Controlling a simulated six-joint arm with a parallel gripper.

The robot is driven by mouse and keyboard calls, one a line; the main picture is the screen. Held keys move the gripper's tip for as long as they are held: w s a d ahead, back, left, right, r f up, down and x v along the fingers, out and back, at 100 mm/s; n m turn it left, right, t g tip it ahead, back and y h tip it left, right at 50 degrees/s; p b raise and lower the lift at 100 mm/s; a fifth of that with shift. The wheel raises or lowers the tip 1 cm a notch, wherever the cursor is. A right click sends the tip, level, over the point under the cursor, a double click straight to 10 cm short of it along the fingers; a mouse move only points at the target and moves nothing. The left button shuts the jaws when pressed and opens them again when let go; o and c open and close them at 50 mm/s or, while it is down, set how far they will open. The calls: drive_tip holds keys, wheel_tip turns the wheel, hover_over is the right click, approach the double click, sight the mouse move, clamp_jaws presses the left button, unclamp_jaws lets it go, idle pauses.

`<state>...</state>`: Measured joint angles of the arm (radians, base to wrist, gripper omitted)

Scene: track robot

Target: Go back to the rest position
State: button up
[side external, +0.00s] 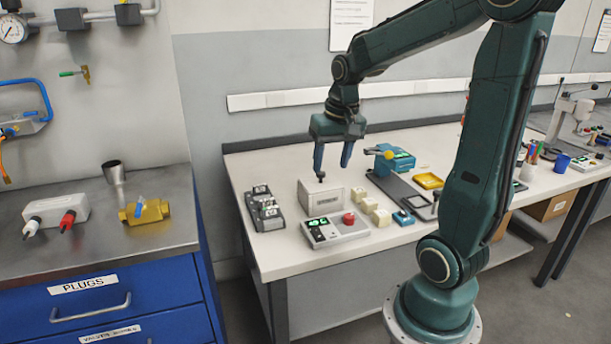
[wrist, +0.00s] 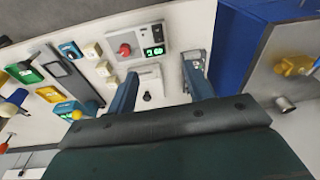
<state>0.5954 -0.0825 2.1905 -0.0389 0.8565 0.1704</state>
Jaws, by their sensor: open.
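My gripper (side external: 333,168) hangs over the back left part of the white workbench (side external: 262,175), with its fingers pointing down. Its two blue fingers are apart and nothing shows between them. Below it stands a light grey box (side external: 320,202) with a dark knob on top, near the left finger. In the wrist view, my gripper (wrist: 165,95) shows both fingers spread, with the box (wrist: 145,80) and its knob between them in the picture. I cannot tell the exact gap between finger and knob.
A grey device (side external: 265,212), a control box with a red button (side external: 348,219) and several cream blocks (side external: 380,217) surround the box. A blue vise-like tool (side external: 395,158) and a yellow tray (side external: 429,181) lie to the right. A blue cabinet (side external: 110,305) stands left.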

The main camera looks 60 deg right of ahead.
drive_tip(key=s+a+r+n+t, duration=0.2)
drive_tip(key=s+a+n, duration=0.2)
drive_tip(key=a, duration=0.4)
drive_tip(key=s+a+r+n+t, duration=0.1)
drive_tip(key=s+a+r+n, duration=0.2)
drive_tip(key=a, duration=0.6)
drive_tip(key=shift+s+n+t+y, duration=0.4)
drive_tip(key=shift+s+n, duration=0.3)
drive_tip(key=shift+s, duration=0.25)
drive_tip(key=shift+a, duration=0.1)
